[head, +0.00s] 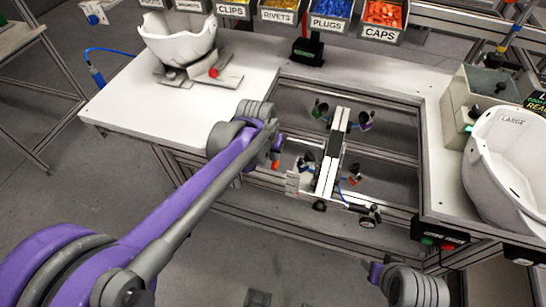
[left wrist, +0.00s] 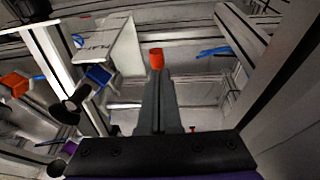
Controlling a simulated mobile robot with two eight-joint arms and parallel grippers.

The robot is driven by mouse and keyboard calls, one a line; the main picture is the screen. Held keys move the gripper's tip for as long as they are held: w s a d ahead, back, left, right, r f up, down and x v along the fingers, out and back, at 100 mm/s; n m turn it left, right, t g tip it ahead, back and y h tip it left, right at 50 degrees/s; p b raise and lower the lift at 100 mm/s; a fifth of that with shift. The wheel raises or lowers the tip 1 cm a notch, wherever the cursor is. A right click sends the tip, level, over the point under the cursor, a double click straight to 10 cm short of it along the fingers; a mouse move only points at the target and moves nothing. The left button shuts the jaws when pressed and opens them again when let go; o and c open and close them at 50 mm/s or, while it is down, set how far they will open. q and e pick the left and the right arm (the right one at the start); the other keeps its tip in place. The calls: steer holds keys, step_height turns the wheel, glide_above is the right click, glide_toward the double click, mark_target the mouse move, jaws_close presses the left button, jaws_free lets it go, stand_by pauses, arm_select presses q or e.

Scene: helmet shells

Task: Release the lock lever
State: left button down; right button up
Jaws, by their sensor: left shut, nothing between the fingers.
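My left gripper (head: 275,155) reaches over the left side of the clamp fixture in the table opening. In the left wrist view its fingers (left wrist: 158,100) are together and hold nothing. A small red-orange end piece (left wrist: 156,58) shows just beyond the fingertips; it also shows in the head view (head: 276,165). It may be the lock lever's knob; I cannot tell whether the fingers touch it. The fixture's upright post (head: 332,155) stands to the right of the gripper. Part of my right arm shows at the bottom right, but its fingers cannot be made out.
A white helmet shell (head: 178,42) sits on a grey stand at the left. A larger shell (head: 508,160) is at the right. Fixture arms with dark pads and coloured blocks (head: 365,120) surround the post. Parts bins (head: 332,20) line the back. The left tabletop's front (head: 150,105) is clear.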

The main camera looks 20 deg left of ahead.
arm_select(q)
steer(key=shift+f, duration=0.45)
steer(key=shift+s+f+t+b, duration=0.2)
steer(key=shift+f+t+b, duration=0.15)
steer(key=shift+f+t, duration=0.15)
steer(key=shift+s+f+t+b, duration=0.15)
steer(key=shift+f+t+b, duration=0.25)
steer(key=shift+f, duration=0.1)
step_height(320, 180, down, 7)
steer(key=t+b, duration=0.5)
steer(key=b, duration=0.1)
steer(key=shift+w+t, duration=0.3)
steer(key=shift+d, duration=0.1)
